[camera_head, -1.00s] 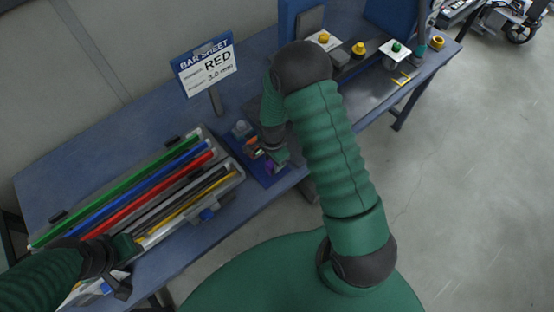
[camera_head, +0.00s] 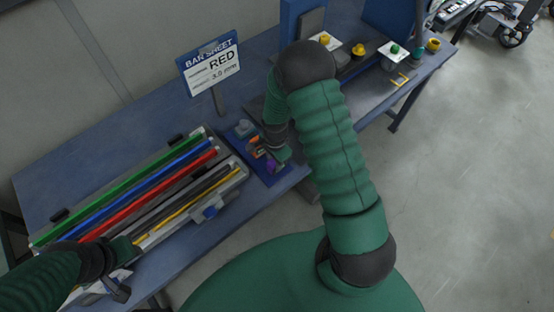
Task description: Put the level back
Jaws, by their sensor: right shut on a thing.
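My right gripper (camera_head: 270,154) reaches down over a small blue mat (camera_head: 273,180) on the bench. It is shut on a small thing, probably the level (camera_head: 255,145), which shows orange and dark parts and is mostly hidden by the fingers. A purple patch (camera_head: 271,167) shows just below the gripper; I cannot tell whether it belongs to the held thing. My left gripper (camera_head: 122,268) is at the near left end of the bar rack, and its jaws are too unclear to read.
A rack (camera_head: 238,166) holds several coloured bars, left of the mat. A grey piece (camera_head: 243,128) sits at the mat's back. A "BAR SHEET RED 3.0 mm" sign (camera_head: 210,66) stands behind.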

